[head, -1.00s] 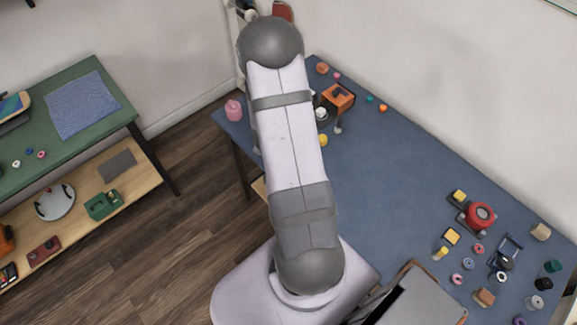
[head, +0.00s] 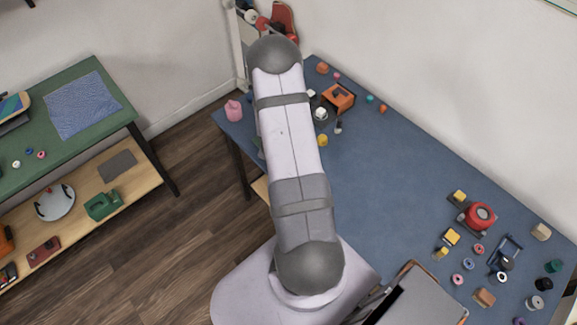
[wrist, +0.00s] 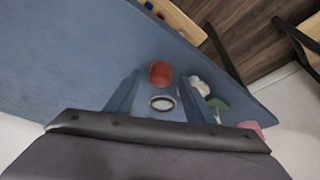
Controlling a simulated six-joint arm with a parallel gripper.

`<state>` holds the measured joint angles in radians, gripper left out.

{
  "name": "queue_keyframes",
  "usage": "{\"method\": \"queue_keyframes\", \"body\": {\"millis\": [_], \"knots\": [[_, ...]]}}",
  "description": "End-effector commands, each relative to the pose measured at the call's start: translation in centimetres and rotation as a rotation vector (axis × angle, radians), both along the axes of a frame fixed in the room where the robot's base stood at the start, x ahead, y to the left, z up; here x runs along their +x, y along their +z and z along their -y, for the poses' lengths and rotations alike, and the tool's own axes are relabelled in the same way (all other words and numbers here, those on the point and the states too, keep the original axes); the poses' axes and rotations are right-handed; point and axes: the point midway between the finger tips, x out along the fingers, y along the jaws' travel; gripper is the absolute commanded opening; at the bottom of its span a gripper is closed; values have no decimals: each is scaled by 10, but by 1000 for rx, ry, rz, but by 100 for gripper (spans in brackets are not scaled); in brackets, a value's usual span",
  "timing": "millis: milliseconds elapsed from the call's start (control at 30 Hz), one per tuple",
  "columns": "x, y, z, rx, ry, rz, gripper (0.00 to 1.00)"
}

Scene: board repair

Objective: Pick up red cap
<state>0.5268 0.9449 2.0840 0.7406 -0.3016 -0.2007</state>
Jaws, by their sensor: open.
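The red cap (wrist: 160,73) shows in the wrist view on the blue table (wrist: 75,65), ahead of my gripper and near the line between its fingertips. My gripper (wrist: 161,82) is open, with its two fingers apart on either side and nothing held. I cannot tell how high the fingertips are above the cap. In the head view my arm covers the gripper, and I cannot make out the cap there.
A pale ring-shaped thing (wrist: 161,103) lies close to the cap, between the fingers. White (wrist: 199,86), green (wrist: 217,105) and pink (wrist: 250,127) things lie to the right near the table edge. An orange box (head: 338,97) stands nearby. The middle of the table (head: 385,165) is clear.

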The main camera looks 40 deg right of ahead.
Motion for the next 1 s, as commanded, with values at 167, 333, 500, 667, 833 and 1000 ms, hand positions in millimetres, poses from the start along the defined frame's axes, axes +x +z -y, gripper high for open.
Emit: {"method": "queue_keyframes", "body": {"millis": [167, 333, 500, 667, 833, 1000], "knots": [[2, -10, 4, 0, -1, 0, 49], [2, -10, 4, -1, -1, 1, 49], [2, -10, 4, -1, -1, 1, 29], [2, -10, 4, -1, -1, 1, 5], [2, -10, 4, -1, -1, 1, 5], [2, -6, 4, -1, 0, 0, 5]]}}
